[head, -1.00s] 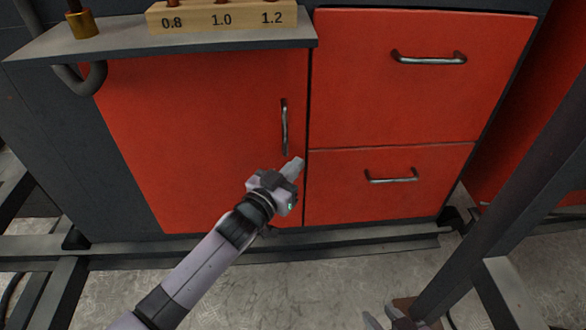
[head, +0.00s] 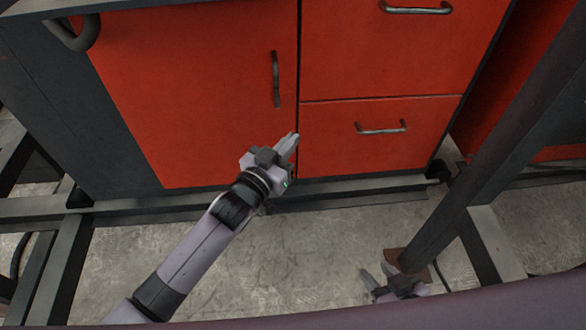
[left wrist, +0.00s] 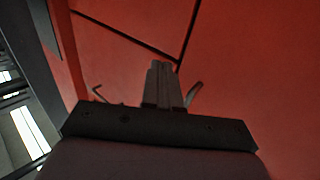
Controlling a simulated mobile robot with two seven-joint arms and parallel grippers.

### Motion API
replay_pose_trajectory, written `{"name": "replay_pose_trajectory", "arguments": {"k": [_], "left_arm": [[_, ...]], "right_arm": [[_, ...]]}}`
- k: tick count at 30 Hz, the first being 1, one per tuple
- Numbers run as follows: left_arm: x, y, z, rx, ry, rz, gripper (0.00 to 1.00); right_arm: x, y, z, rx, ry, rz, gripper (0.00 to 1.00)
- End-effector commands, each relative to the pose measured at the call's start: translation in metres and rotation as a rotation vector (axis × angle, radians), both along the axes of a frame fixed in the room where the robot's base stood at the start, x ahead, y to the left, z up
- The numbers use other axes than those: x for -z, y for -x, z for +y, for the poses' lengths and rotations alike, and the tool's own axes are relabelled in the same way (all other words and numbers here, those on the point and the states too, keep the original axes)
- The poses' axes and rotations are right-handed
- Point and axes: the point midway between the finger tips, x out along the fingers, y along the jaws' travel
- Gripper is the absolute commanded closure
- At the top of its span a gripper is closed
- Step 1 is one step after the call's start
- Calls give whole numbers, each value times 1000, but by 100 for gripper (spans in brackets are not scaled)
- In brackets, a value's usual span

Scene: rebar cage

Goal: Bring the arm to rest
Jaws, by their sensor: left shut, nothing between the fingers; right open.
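My left arm comes in from the lower left in the head view. Its gripper (head: 291,144) is shut and empty, in front of the red cabinet near the seam between door and drawers. The left wrist view shows its closed fingers (left wrist: 163,80) against the red cabinet front. I cannot tell whether the fingertips touch it. My right gripper (head: 376,279) is low at the bottom right of the head view, open and empty, above the floor. Part of it is hidden by a dark edge.
The red cabinet door (head: 200,100) has a vertical handle (head: 276,80). Two drawers to its right have handles, the lower one (head: 382,128) near the left gripper. A dark slanted post (head: 480,180) stands at the right. Grey floor (head: 310,250) lies open in front.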

Motion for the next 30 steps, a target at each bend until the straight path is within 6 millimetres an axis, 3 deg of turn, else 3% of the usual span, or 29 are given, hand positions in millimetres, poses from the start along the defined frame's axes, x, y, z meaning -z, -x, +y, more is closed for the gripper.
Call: {"name": "replay_pose_trajectory", "arguments": {"k": [6,12,30], "left_arm": [[1,38,0,0,1,3,100],[1,60,0,0,0,1,100],[1,68,0,1,-1,1,100]], "right_arm": [[-2,-1,-1,1,4,-1,57],[-2,-1,-1,1,3,-2,57],[-4,-2,0,4,1,-5,57]]}}
